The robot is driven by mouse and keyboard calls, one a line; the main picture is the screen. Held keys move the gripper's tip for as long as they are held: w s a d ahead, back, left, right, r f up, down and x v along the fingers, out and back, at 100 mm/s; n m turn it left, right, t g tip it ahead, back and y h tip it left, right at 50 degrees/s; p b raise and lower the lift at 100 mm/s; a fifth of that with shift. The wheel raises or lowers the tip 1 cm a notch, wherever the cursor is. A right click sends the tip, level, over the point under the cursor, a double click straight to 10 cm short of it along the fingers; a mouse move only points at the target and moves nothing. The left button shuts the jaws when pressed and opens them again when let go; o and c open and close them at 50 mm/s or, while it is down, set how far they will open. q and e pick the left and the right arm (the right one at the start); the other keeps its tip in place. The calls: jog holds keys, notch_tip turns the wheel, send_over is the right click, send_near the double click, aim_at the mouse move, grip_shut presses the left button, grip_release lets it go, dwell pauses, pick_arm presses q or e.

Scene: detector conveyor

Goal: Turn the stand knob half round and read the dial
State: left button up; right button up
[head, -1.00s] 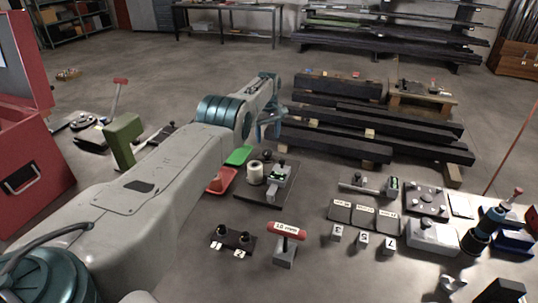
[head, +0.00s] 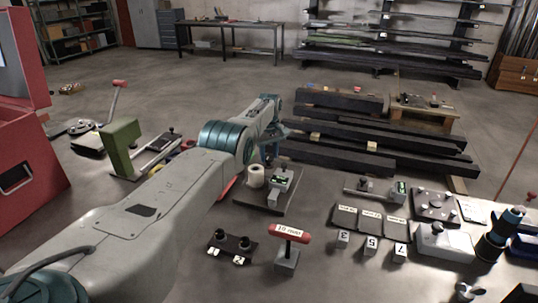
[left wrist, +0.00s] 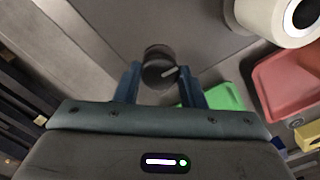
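The stand is a dark base plate (head: 290,205) on the floor in the head view. It carries a white roll (head: 256,176) and a grey meter with a small green-lit display (head: 281,180), too small to read. The black round knob (left wrist: 159,68) with a pale pointer mark shows in the left wrist view; in the head view my gripper hides it. My left gripper (head: 269,150) is at the stand's far side. In the left wrist view its two blue fingers (left wrist: 160,78) are open, one on each side of the knob, with no clear grip. My right gripper is not in view.
A green tray (left wrist: 225,96) and a red tray (left wrist: 288,82) lie near the gripper. Dark beams (head: 345,150) are stacked behind the stand. A red-handled tool (head: 292,234) and a two-knob block (head: 231,243) stand in front. Numbered blocks (head: 371,245) are at right.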

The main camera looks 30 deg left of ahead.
pick_arm(q)
jog(key=c, duration=0.4)
